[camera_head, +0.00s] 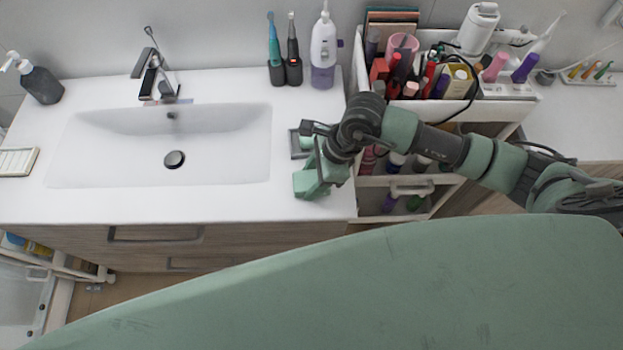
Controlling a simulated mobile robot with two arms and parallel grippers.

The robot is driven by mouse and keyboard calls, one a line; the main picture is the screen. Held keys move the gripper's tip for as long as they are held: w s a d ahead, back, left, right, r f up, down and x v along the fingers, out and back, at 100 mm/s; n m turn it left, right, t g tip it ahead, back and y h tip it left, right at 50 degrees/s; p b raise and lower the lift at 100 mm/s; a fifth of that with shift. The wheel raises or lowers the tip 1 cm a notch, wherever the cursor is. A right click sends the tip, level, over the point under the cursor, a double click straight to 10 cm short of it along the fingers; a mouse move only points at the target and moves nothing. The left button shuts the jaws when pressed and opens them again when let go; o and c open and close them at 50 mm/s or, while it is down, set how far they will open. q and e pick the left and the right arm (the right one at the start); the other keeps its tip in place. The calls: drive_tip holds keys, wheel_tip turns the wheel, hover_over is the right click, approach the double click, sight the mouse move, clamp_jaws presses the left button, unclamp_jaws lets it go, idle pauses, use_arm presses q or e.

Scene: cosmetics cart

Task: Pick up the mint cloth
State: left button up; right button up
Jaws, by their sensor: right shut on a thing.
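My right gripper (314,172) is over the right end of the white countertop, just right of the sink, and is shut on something. The arm comes in from the right, across the cart. The mint cloth does not show clearly: mint-green surfaces at the gripper blend with the gripper's own green casing, and I cannot tell their edges apart. The held thing is mostly hidden by the gripper. My left gripper is not in view.
The white sink (90,150) with its dark faucet (150,75) is to the left. Toothbrushes and a white-purple bottle (323,50) stand behind. A white cart (520,108), full of cosmetics, stands on the right under my arm. A dark soap bottle (42,85) is far left.

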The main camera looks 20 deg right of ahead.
sight(311, 179)
drive_tip(key=shift+r, duration=0.1)
wheel_tip(311, 179, up, 20)
drive_tip(key=b, duration=0.4)
